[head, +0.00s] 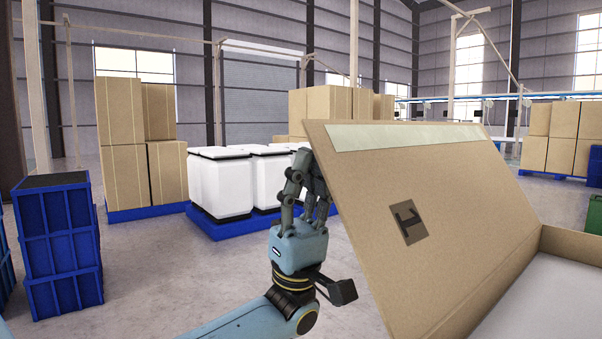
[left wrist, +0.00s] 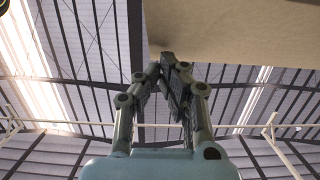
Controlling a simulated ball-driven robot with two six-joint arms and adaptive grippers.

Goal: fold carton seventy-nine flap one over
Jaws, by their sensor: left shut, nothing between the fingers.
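A large brown carton (head: 570,246) stands at the right of the head view, its pale inside partly showing. One flap (head: 440,185) stands up and tilts at the carton's left side. It has a pale strip along its upper edge and a dark square mark with a "1". My left gripper (head: 308,160) is shut and empty, pointing up, beside the flap's upper left edge. In the left wrist view its fingertips (left wrist: 168,68) meet just below the flap's brown surface (left wrist: 235,30). I cannot tell whether they touch it. My right gripper is not in view.
Blue crates (head: 58,240) are stacked at the left. White containers (head: 222,185) stand on a blue pallet behind my left gripper. Stacked brown boxes (head: 125,150) stand farther back. The floor (head: 150,270) between the crates and my left arm is clear.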

